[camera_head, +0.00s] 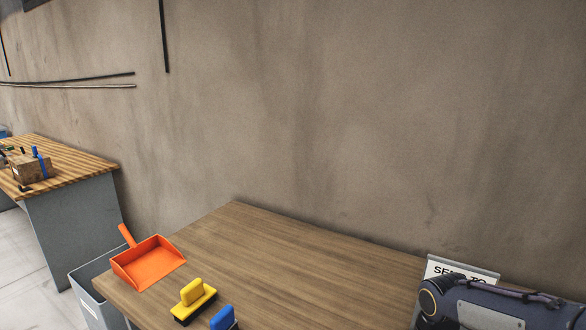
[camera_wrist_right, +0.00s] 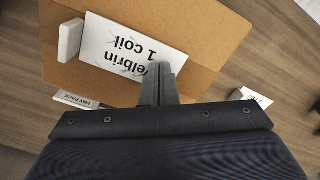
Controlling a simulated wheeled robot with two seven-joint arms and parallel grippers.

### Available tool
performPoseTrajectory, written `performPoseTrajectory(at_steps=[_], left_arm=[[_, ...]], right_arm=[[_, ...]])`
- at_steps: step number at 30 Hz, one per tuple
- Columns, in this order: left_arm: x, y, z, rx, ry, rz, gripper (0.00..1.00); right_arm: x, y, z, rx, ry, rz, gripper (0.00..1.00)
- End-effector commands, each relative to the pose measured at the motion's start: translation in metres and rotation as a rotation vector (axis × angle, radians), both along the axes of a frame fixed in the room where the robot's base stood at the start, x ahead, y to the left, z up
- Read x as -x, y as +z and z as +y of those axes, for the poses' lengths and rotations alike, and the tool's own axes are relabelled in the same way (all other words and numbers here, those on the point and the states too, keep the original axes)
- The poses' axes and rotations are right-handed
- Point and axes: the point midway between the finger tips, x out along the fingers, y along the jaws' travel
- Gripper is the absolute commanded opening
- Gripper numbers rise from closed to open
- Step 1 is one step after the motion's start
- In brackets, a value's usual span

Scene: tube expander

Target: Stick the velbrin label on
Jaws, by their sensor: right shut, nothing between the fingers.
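In the right wrist view, a white label (camera_wrist_right: 115,50) printed "elbrin 1 coil" lies tilted over a brown cardboard piece (camera_wrist_right: 215,40). The print appears upside down, and its first letter is hidden behind my fingers. I cannot tell whether the label is stuck down flat. My right gripper (camera_wrist_right: 160,72) is shut and empty, its tips over the label's right end; whether they touch it is unclear. My left gripper is in neither view.
A "DRY PACK" tag (camera_wrist_right: 77,99) and another white tag (camera_wrist_right: 255,96) lie nearby, with a white block (camera_wrist_right: 70,40) beside the label. The head view shows an orange dustpan (camera_head: 150,262), yellow brush (camera_head: 194,299), blue object (camera_head: 224,319) and "SEND TO" sign (camera_head: 452,266). The table's middle (camera_head: 290,270) is clear.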

Motion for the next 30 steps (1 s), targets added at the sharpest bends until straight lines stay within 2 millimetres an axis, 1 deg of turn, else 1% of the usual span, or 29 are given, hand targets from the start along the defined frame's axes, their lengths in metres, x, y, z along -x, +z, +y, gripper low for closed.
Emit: performPoseTrajectory(at_steps=[13, 17, 30], left_arm=[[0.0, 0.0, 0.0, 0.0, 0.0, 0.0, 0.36], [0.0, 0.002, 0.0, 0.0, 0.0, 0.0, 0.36], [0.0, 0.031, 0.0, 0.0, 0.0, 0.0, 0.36]], right_arm=[[0.0, -0.001, 0.0, 0.0, 0.0, 0.002, 0.0], [0.0, 0.002, 0.0, 0.0, 0.0, 0.002, 0.0], [0.0, 0.037, 0.0, 0.0, 0.0, 0.0, 0.0]])
